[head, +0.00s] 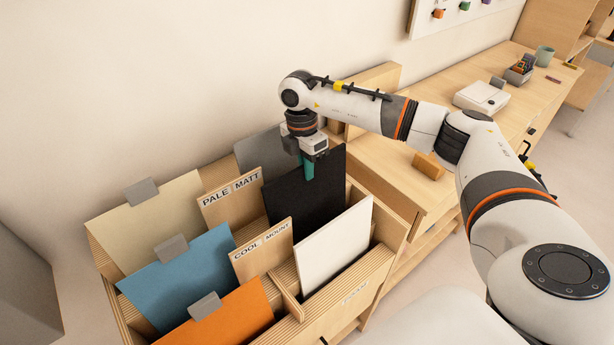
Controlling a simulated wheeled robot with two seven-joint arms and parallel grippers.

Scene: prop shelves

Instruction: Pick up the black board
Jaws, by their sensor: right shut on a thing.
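The black board (305,197) stands upright and slightly tilted in the wooden rack (361,276), behind a white board (335,245). Its lower part is hidden by the white board and a card. My right gripper (308,172) points down at the black board's top edge, with a green finger in front of its face. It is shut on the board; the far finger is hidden. The left gripper is out of view.
Beside it stand a grey board (259,153), a cream board (146,220), a blue board (178,279) and an orange board (226,316). Label cards read "PALE MATT" (230,200) and "COOL MOUNT" (262,252). A wooden desk (440,95) stands to the right.

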